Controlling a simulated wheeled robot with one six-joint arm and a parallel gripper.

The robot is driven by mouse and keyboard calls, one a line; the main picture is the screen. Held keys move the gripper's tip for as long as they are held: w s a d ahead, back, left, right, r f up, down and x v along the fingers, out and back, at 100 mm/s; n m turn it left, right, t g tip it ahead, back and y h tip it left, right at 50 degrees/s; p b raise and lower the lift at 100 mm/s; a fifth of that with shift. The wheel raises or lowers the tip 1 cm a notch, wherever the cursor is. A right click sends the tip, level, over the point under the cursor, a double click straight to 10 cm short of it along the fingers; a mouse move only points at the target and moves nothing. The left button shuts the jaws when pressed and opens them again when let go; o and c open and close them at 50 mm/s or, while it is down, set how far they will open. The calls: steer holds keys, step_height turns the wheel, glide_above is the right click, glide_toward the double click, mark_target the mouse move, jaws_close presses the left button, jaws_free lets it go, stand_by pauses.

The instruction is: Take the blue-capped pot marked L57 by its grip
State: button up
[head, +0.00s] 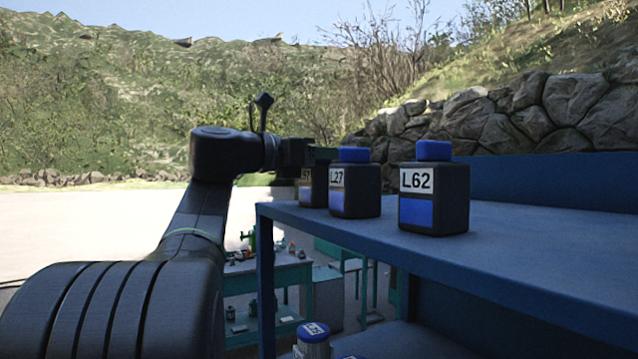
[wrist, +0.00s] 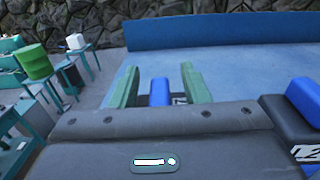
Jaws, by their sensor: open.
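Three dark pots stand in a row on the blue shelf. The farthest pot (head: 313,190), at the left of the row in the head view, has a partly hidden label that seems to end in 57. My gripper (head: 322,153) is at the top of this pot and covers its cap there. In the wrist view my gripper (wrist: 160,84) is open, with its green fingers on either side of a blue cap (wrist: 160,93). I cannot tell whether the fingers touch the cap. The pot's body is mostly hidden below my gripper's housing.
The pot L27 (head: 355,193) stands close beside it, and shows at the right of the wrist view (wrist: 292,125). The pot L62 (head: 434,190) is nearer. The shelf (head: 540,240) is clear to the right. A lower pot (head: 313,338) stands beneath.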

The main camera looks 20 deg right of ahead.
jaws_close()
steer(key=shift+r, duration=0.1)
